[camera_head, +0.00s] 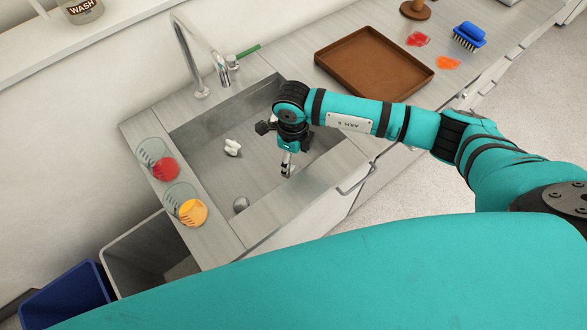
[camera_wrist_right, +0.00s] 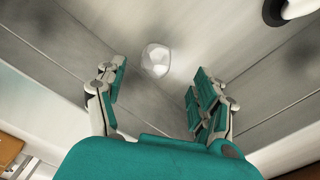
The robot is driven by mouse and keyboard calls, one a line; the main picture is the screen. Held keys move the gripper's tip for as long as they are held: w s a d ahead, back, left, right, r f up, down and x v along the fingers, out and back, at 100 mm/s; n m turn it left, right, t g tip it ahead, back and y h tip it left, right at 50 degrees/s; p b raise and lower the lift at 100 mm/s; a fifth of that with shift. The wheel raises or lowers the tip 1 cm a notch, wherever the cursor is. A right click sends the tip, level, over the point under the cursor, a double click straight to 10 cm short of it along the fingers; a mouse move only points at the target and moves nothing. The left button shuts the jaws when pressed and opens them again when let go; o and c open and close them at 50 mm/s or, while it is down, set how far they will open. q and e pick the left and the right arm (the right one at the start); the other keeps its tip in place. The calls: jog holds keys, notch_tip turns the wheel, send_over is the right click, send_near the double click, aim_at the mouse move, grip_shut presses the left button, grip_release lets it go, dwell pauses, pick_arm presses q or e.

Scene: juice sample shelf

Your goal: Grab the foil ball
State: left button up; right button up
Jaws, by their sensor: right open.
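A small grey foil ball (camera_head: 240,205) lies in the near left corner area of the sink (camera_head: 205,128). In the right wrist view the foil ball (camera_wrist_right: 157,60) shows pale and shiny, beyond the fingertips and between the lines of the two fingers. My right gripper (camera_head: 288,168) is over the sink, to the right of the ball in the head view and apart from it. Its fingers (camera_wrist_right: 155,90) are spread with nothing between them. My left gripper is not in view.
Glasses with red (camera_head: 165,168) and orange (camera_head: 193,212) contents rest on the left ledge. A faucet (camera_head: 190,60) stands at the back. A brown tray (camera_head: 373,62) lies on the counter.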

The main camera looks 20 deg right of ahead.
aim_at(292, 169)
jog(key=shift+f, duration=0.7)
jog(key=shift+s+a+f+p, duration=0.1)
jog(key=shift+f+p, duration=0.15)
jog(key=shift+p, duration=0.05)
notch_tip(292, 169, down, 4)
jog(key=shift+a+r+p, duration=0.15)
jog(key=shift+p, duration=0.6)
jog(key=shift+f, duration=0.6)
jog(key=c, duration=1.1)
